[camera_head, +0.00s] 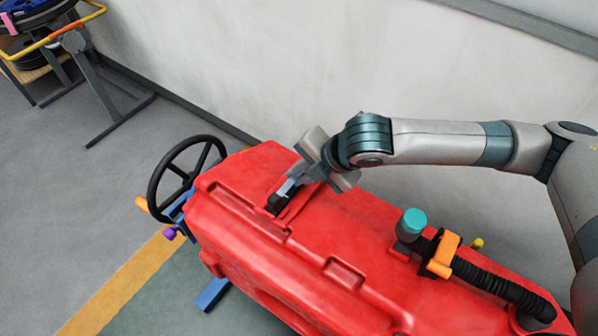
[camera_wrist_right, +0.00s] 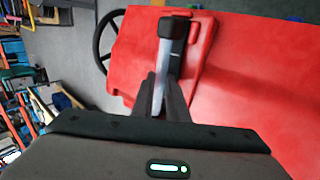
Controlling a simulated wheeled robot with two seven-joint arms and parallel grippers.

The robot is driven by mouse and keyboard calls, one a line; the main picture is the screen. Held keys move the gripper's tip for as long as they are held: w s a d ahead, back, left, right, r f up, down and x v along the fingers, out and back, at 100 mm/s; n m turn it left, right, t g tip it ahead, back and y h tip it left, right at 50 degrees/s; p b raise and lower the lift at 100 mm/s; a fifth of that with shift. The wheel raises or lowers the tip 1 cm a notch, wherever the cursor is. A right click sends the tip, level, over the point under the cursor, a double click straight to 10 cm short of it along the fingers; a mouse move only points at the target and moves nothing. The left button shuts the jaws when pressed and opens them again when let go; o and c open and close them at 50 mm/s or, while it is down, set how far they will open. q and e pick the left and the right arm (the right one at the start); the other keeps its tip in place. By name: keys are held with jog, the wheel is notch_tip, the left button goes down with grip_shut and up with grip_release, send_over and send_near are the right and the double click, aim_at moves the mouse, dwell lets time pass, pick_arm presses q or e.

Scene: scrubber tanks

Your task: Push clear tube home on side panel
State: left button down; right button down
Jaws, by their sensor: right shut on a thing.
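My right gripper (camera_head: 296,180) comes in from the right over the top of the red scrubber tank (camera_head: 345,225). It is shut on a pale, translucent piece that looks like the clear tube (camera_head: 287,187). A black fitting (camera_head: 278,202) sits at the tube's far end, by a shallow recess in the red panel. In the right wrist view, the tube (camera_wrist_right: 161,75) lies between the dark fingers (camera_wrist_right: 162,100) and runs up to the black fitting (camera_wrist_right: 173,28). I cannot tell how far the tube is seated. My left gripper is not in view.
A black steering wheel (camera_head: 160,180) stands at the tank's left end. A teal cap (camera_head: 412,220), an orange clamp (camera_head: 442,254) and a black corrugated hose (camera_head: 495,283) lie along its right side. A pale wall (camera_head: 250,60) rises behind.

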dwell(0.4)
jog(key=c, duration=1.7)
grip_release()
jog(key=shift+o, duration=0.8)
jog(key=o, duration=0.4)
jog(key=shift+c, duration=0.2)
jog(key=shift+r, duration=0.1)
jog(key=shift+p+v, duration=2.15)
jog(key=shift+v, duration=0.05)
jog(key=shift+r, duration=0.15)
